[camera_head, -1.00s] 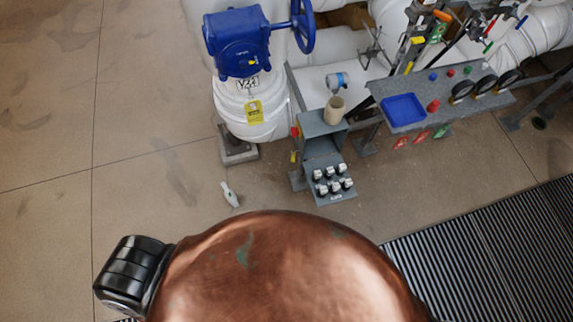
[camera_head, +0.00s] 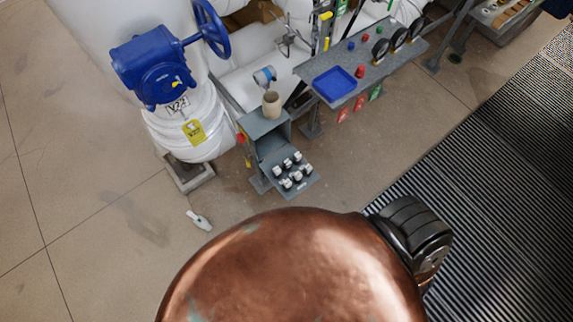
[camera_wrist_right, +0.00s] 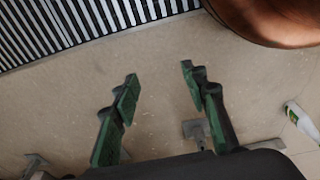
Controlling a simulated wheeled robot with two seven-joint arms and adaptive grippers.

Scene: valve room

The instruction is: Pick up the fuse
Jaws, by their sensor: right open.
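A small white item with a green mark and a dark end (camera_head: 199,220) lies on the bare floor, left of the grey cabinet. It may be the fuse, but I cannot tell for sure. It also shows at the right edge of the right wrist view (camera_wrist_right: 301,121). Several black-and-white pieces (camera_head: 293,172) sit on the lower shelf of the grey cabinet. My right gripper (camera_wrist_right: 160,72) is open and empty, its green-black fingers spread over bare floor, with the white item to their right. My left gripper is not in view.
The grey cabinet (camera_head: 265,127) bears a beige cup (camera_head: 271,103). A white pipe with a blue valve (camera_head: 155,66) and yellow tag (camera_head: 194,131) stands left of it. A grey bench holds a blue tray (camera_head: 334,84). Ribbed matting (camera_head: 480,190) covers the right. Floor at left is clear.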

